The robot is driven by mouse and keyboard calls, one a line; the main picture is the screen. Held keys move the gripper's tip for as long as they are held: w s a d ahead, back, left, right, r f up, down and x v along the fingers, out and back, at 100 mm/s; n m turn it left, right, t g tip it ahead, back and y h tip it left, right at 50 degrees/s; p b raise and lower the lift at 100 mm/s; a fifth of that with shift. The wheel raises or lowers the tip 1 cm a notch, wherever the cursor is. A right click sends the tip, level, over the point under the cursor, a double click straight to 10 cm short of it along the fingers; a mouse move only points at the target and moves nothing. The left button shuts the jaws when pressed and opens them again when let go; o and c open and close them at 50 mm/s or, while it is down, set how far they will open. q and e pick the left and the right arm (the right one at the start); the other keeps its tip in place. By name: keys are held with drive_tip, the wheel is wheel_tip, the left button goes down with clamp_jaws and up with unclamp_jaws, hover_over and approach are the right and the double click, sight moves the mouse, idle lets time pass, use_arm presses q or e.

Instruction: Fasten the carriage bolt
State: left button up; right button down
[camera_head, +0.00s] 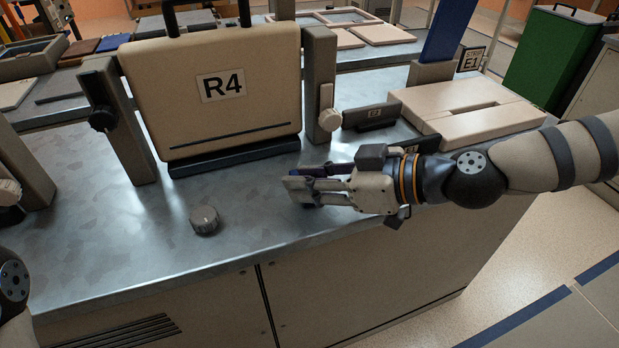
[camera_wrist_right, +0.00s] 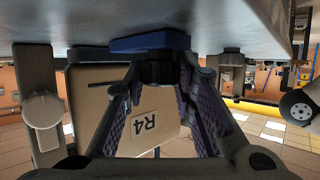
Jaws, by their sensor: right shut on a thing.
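My right gripper (camera_head: 298,187) is low over the metal bench, right of and in front of the R4 carriage panel. In the right wrist view, which is upside down, its purple-padded fingers (camera_wrist_right: 160,105) close around a black ribbed knob-like part (camera_wrist_right: 157,69), apparently the bolt head. A blue block (camera_wrist_right: 150,42) lies between this part and the bench. The cream R4 panel (camera_head: 215,115) stands upright between two grey posts, and also shows in the wrist view (camera_wrist_right: 95,100). My left gripper is out of view.
A loose grey knob (camera_head: 204,220) stands on the bench left of my right gripper. The left post has a black knob (camera_head: 103,118), the right post a white one (camera_head: 329,118). Dark labelled blocks (camera_head: 370,117) and a cream tray (camera_head: 480,125) lie behind my right arm.

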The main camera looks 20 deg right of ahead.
drive_tip(key=w, duration=0.2)
drive_tip(key=w+b, duration=0.1)
drive_tip(key=w, duration=0.1)
drive_tip(key=shift+a+f, duration=0.1)
drive_tip(key=shift+f, duration=0.15)
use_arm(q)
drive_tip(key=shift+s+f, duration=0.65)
use_arm(e)
drive_tip(key=shift+w+r, duration=0.1)
drive_tip(key=shift+r, duration=0.15)
drive_tip(key=c, duration=1.4)
unclamp_jaws()
drive_tip(key=shift+o, duration=0.5)
drive_tip(key=shift+w, duration=0.15)
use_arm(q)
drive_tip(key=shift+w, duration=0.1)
